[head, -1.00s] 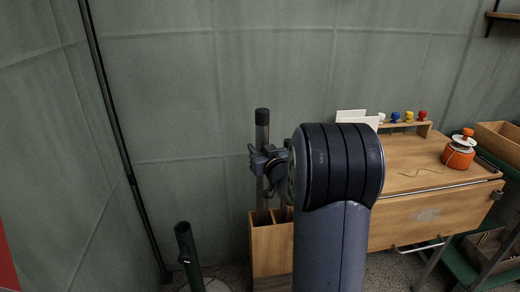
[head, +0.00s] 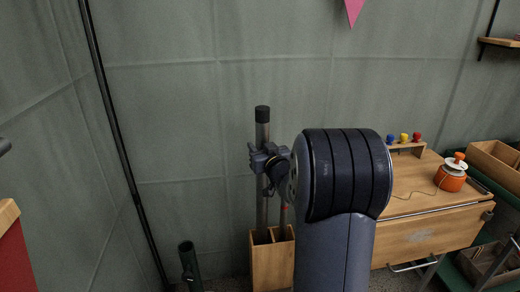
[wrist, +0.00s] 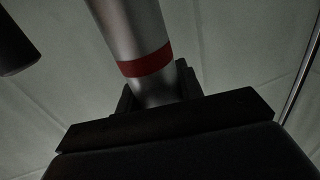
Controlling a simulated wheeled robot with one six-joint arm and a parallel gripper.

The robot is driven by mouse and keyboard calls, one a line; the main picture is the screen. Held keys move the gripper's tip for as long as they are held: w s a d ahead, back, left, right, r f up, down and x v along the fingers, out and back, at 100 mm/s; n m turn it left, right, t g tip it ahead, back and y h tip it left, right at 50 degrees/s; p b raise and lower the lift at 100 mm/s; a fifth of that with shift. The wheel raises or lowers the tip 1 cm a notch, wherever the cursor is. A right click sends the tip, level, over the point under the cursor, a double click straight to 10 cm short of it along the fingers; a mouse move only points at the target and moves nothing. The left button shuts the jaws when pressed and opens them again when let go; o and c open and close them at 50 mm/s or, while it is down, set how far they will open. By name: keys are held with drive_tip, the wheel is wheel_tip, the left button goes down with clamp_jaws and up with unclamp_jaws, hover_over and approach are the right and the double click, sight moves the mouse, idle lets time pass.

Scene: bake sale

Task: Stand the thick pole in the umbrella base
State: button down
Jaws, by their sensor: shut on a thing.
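My gripper (head: 262,162) is shut on a tall grey pole (head: 263,210) with a dark cap, which I take to be the thick pole. The pole stands nearly upright, its lower end hidden in the wooden box (head: 270,265). In the wrist view, the grey pole (wrist: 130,30) with a red band runs between the jaws. The umbrella base (head: 189,268) shows as a dark green upright tube to the left of the box, with its lower part cut off by the picture edge.
A thinner pole with a red mark (head: 283,222) stands in the box beside the held pole. A wooden cabinet (head: 440,225) with an orange jar (head: 451,177) stands right. Grey fabric walls close off the back.

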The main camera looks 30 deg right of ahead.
sight(260, 108)
drive_tip(key=shift+r, duration=0.4)
wheel_tip(260, 108, up, 10)
drive_tip(key=p, duration=0.8)
drive_tip(key=shift+f, duration=0.1)
drive_tip(key=shift+r+p, duration=0.85)
drive_tip(key=shift+r, duration=0.05)
idle(0.4)
